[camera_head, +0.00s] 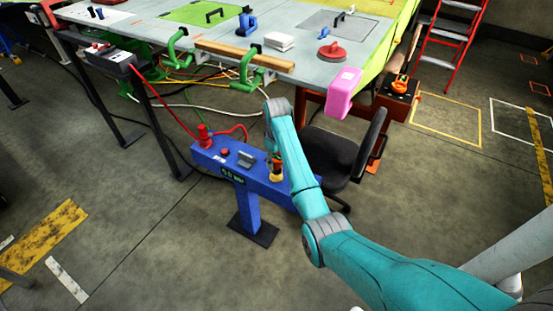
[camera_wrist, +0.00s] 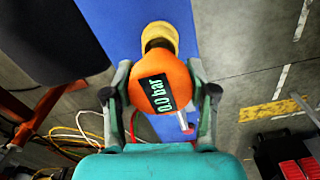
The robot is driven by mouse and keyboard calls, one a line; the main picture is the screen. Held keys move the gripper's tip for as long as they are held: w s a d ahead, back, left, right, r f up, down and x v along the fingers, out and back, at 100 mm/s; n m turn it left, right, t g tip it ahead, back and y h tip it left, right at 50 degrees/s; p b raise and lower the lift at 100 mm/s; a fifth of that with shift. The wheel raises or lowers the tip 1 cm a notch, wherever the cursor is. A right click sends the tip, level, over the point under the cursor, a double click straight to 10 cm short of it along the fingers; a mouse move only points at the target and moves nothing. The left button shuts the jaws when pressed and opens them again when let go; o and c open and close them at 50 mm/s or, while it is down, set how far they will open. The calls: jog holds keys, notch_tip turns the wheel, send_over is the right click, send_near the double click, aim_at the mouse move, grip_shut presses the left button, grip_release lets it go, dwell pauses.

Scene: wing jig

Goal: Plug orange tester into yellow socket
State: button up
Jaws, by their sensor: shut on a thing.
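The orange tester (camera_wrist: 150,95) is a round gauge with a dark display reading 0.0 bar. It sits between the two fingers of my gripper (camera_wrist: 160,72) in the wrist view, which are shut on it. The yellow socket (camera_wrist: 160,34) shows just past the tester, over the blue stand (camera_wrist: 120,14). The tester hides part of it, and I cannot tell whether the two are joined. In the head view the yellow socket (camera_head: 276,178) is on the right part of the blue stand (camera_head: 248,205), with my gripper mostly hidden by my arm.
The blue stand also bears a red fitting (camera_head: 204,135), a red button (camera_head: 225,152) and a grey block (camera_head: 246,158). A dark chair (camera_head: 335,155) is close on the right. The grey workbench (camera_head: 290,20) with green clamps is behind. Open floor lies at the left front.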

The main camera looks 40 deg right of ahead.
jog(key=shift+f, duration=1.1)
dwell(0.6)
jog(key=o, duration=1.2)
jog(key=shift+r, duration=3.75)
